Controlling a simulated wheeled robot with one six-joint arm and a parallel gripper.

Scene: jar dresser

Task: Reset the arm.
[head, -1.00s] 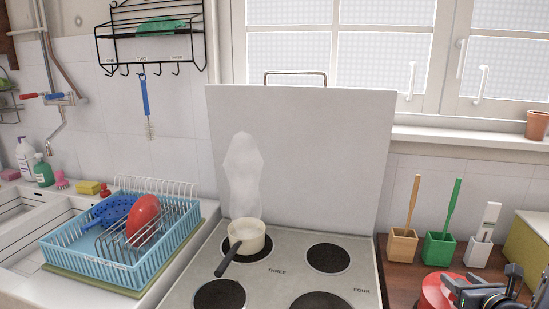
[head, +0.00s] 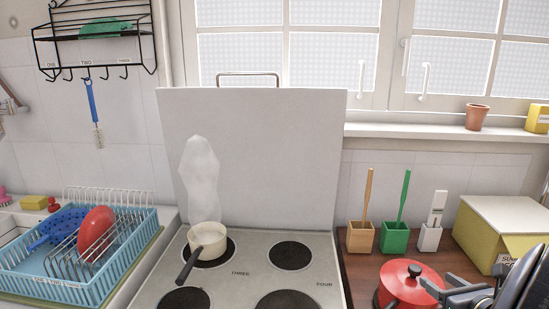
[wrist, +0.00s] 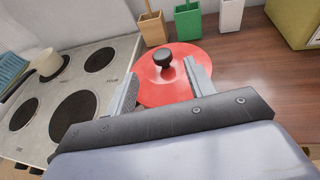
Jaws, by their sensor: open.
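My gripper (wrist: 161,92) is open in the wrist view, with its two fingers apart and nothing between the tips that I can see held. Beyond and below it is a red lid (wrist: 170,90) with a black knob (wrist: 163,59), on the wooden counter. In the head view the red pot (head: 405,287) with its lid shows at the bottom right, and my gripper and arm (head: 470,292) are beside it, partly in front of it. I cannot tell whether the fingers touch the lid.
A steaming cream saucepan (head: 207,240) stands on a back burner of the stove (head: 240,262). A blue dish rack (head: 60,285) is at the left. Wooden, green and white holders (head: 394,238) and a yellow-green box (head: 505,230) stand behind the red pot.

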